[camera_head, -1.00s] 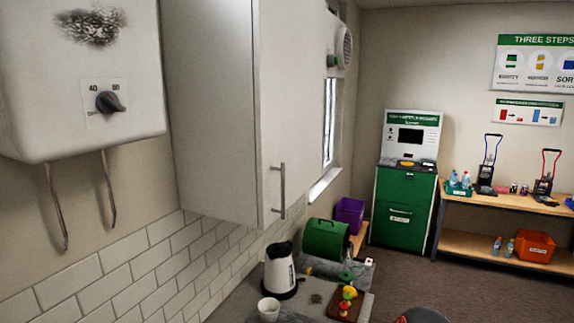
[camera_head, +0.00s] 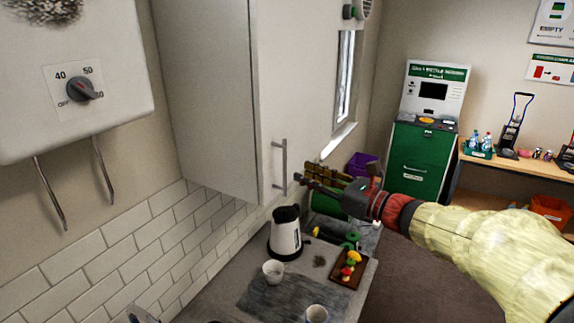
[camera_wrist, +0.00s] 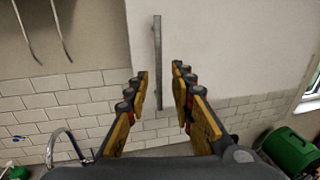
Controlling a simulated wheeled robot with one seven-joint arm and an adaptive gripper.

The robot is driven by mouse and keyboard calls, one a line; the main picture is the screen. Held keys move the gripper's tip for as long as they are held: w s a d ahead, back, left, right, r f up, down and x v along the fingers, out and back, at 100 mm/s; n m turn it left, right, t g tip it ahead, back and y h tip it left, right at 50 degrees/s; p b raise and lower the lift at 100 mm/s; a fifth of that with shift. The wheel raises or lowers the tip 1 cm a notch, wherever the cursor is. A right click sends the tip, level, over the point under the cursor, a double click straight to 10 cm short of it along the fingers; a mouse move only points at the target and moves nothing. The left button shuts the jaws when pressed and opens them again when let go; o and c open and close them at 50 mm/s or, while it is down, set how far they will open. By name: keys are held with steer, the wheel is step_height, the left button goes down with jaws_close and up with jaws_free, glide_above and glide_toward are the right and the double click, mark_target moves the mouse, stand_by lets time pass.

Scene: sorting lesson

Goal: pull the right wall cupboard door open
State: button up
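The white wall cupboard door (camera_head: 297,85) is shut, flush with its grey cabinet side (camera_head: 205,90). A vertical metal bar handle (camera_head: 284,165) is near its lower edge. It also shows in the wrist view (camera_wrist: 157,50), upright and lined up with the gap between the fingers. My gripper (camera_head: 303,173) is open, its yellow-and-black fingers pointing at the handle from just right of it. In the wrist view my gripper (camera_wrist: 159,77) has one finger on each side of the bar's line. I cannot tell whether the fingers are around the bar or short of it.
A white water heater (camera_head: 75,80) hangs left of the cupboard. Below, the counter holds a kettle (camera_head: 286,233), cups (camera_head: 273,271) and a board with food (camera_head: 349,268). A green machine (camera_head: 419,160) and a bench (camera_head: 505,170) stand behind.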

steer(key=p+x, duration=0.1)
steer(key=x, duration=0.6)
steer(key=shift+w+a, duration=0.25)
steer(key=shift+a, duration=0.15)
steer(key=shift+c, duration=1.2)
steer(key=c, duration=0.4)
